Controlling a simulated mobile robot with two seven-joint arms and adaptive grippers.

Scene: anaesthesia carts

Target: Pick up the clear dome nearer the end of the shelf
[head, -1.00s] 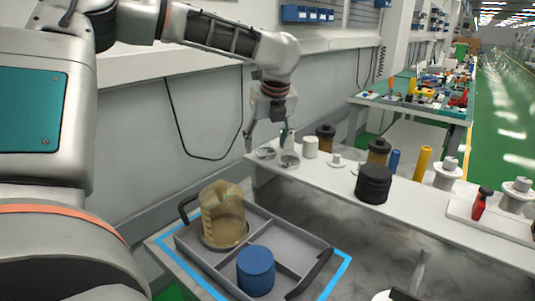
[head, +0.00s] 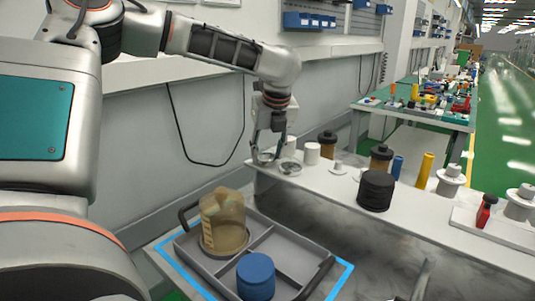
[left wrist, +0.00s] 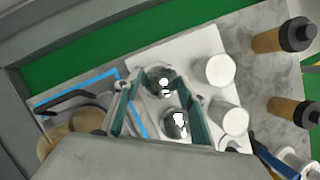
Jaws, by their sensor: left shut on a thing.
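My left gripper (head: 266,149) is at the near end of the white shelf (head: 332,184), pointing down, with its fingers closed around the clear dome (head: 261,159) nearer the shelf end. In the left wrist view this dome (left wrist: 158,79) sits between the fingertips of the gripper (left wrist: 157,82). I cannot tell whether it is clear of the shelf. The second clear dome (head: 290,168) stands on the shelf just to the right; it also shows in the left wrist view (left wrist: 175,123). A grey part at the head view's bottom right may be my right gripper (head: 421,279); its fingers are unclear.
A grey tray (head: 207,264) in front holds an amber container (head: 223,222) and a blue cylinder (head: 256,275).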

